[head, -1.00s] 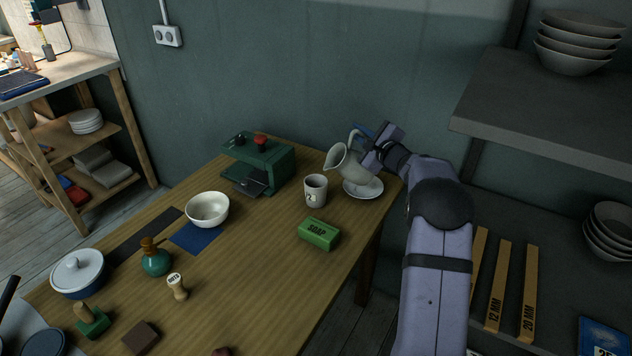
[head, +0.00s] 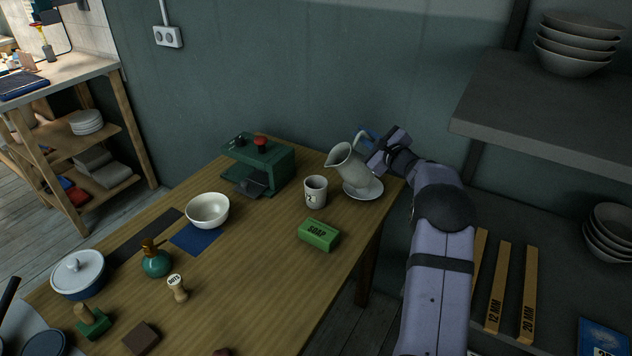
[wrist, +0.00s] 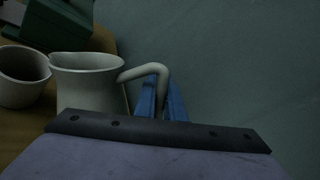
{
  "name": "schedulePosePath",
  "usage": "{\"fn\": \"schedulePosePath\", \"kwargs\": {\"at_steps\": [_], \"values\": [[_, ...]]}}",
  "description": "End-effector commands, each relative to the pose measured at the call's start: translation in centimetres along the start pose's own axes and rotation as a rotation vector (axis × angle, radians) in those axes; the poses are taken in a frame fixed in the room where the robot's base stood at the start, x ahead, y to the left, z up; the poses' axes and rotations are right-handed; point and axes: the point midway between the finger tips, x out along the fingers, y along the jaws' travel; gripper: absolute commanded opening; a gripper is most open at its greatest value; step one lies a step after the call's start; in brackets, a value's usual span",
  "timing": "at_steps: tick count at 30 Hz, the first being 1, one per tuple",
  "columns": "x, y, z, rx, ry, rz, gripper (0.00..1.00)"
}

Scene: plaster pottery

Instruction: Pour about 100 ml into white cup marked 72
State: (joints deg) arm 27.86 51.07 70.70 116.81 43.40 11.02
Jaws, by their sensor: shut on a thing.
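A white cup (head: 315,191) with dark marking on its side stands upright on the table; only part of the number is readable. It also shows in the wrist view (wrist: 24,78). A pale jug (head: 350,171) is just right of the cup, over a white saucer (head: 363,189), its spout toward the cup. It leans slightly left in the head view. My gripper (head: 367,139) is shut on the jug's handle, and its blue fingers (wrist: 158,98) flank the handle in the wrist view. No stream of liquid shows, and the inside of the jug is dark.
A green machine (head: 262,165) with a red knob stands behind and left of the cup. A green soap block (head: 319,235) lies in front of the cup. A white bowl (head: 207,210) is further left. A grey shelf (head: 550,115) juts out at right.

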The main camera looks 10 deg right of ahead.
Motion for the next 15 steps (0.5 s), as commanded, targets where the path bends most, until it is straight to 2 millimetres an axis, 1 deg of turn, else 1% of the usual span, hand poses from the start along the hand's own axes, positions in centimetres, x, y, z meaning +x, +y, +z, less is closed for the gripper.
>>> {"fn": "schedulePosePath", "kwargs": {"at_steps": [1, 7, 15], "values": [[-0.1, -0.6, 0.1, 0.035, -0.01, -0.003, 0.0], [-0.3, -1.8, -2.1, 0.187, -0.039, -0.002, 0.0], [-0.4, -2.5, -5.1, 0.393, -0.079, 0.001, 0.0]]}}
